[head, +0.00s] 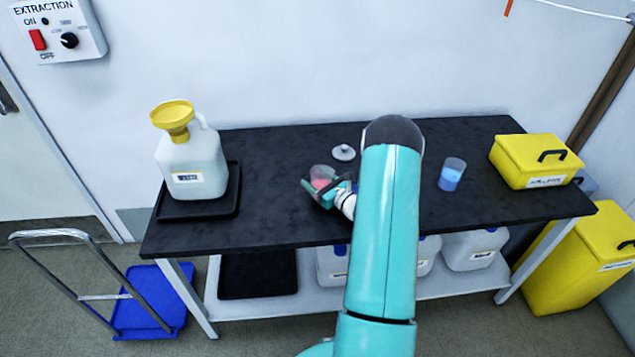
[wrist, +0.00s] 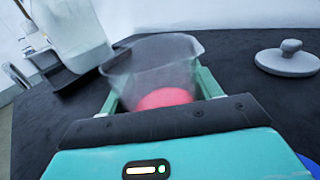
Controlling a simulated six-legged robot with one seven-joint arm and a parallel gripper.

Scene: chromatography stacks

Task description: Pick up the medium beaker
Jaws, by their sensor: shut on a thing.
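A clear beaker (head: 321,171) with pink-red contents is between the fingers of my gripper (head: 325,189), over the middle of the black bench. In the wrist view the beaker (wrist: 155,65) stands between the two teal fingers of my gripper (wrist: 160,90), which are shut on its sides. The pink contents show low in it, and its lower part is hidden behind the gripper body. I cannot tell whether its base touches the bench. A second clear beaker (head: 451,174) with blue contents stands on the bench to the right of my arm, apart from the gripper.
A grey knobbed lid (head: 344,152) lies behind the gripped beaker. A white jug (head: 190,165) with a yellow funnel stands in a black tray (head: 228,205) on the left. A yellow case (head: 520,165) sits at the right end of the black bench (head: 270,225). The bench's front middle-left is clear.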

